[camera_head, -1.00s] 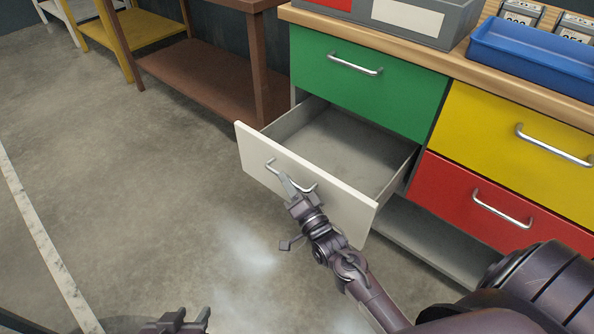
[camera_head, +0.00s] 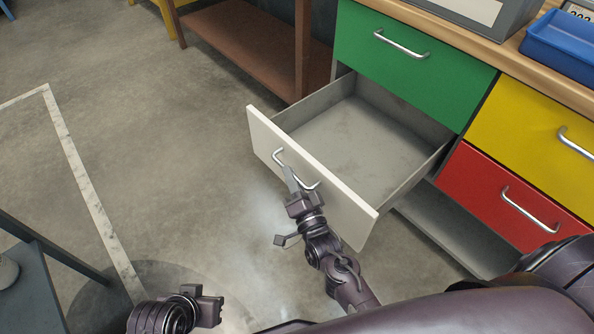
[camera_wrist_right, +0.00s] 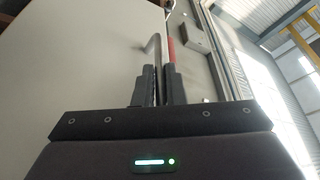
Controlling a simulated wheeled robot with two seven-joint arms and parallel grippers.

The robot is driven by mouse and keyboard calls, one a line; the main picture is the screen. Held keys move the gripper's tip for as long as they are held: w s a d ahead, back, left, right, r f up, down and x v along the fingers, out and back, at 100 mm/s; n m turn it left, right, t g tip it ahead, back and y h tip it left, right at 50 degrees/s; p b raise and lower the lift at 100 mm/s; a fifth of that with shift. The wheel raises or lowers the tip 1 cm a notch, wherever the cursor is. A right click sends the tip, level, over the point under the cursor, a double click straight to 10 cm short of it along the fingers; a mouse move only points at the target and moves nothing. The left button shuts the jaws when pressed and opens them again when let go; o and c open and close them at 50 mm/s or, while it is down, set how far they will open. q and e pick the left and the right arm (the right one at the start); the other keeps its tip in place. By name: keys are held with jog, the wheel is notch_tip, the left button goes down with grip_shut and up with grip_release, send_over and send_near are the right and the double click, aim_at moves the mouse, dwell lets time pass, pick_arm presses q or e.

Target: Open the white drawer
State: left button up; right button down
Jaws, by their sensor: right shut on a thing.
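The white drawer (camera_head: 338,205) stands well out from the cabinet below the green drawer, and its grey inside (camera_head: 360,140) shows empty. Its metal handle (camera_head: 290,172) is on the front face. My right gripper (camera_head: 293,186) is at the handle, shut on it. In the right wrist view, the right gripper's fingers (camera_wrist_right: 158,88) are close together around the handle (camera_wrist_right: 152,48), with the white drawer front (camera_wrist_right: 75,70) on the left. My left gripper (camera_head: 212,307) is low in the head view, away from the drawer; its fingertips are too unclear to judge.
The cabinet also has a green drawer (camera_head: 415,65), a yellow drawer (camera_head: 540,125) and a red drawer (camera_head: 500,200), all closed. A blue tray (camera_head: 565,45) sits on the worktop. A brown table (camera_head: 245,45) stands behind. Floor left of the drawer is clear.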

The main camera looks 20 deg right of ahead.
jog(key=c, duration=1.5)
grip_release()
jog(key=shift+s, duration=0.1)
pick_arm(q)
jog(key=shift+s+a+r+g+y+p, duration=0.1)
jog(key=shift+s+a+g+y+p, duration=0.2)
jog(key=shift+a+g+p, duration=0.2)
pick_arm(e)
jog(key=v, duration=0.7)
jog(key=shift+s, duration=0.3)
pick_arm(q)
jog(key=shift+w+a, duration=0.1)
jog(key=shift+w, duration=0.05)
pick_arm(e)
jog(key=shift+f, duration=0.1)
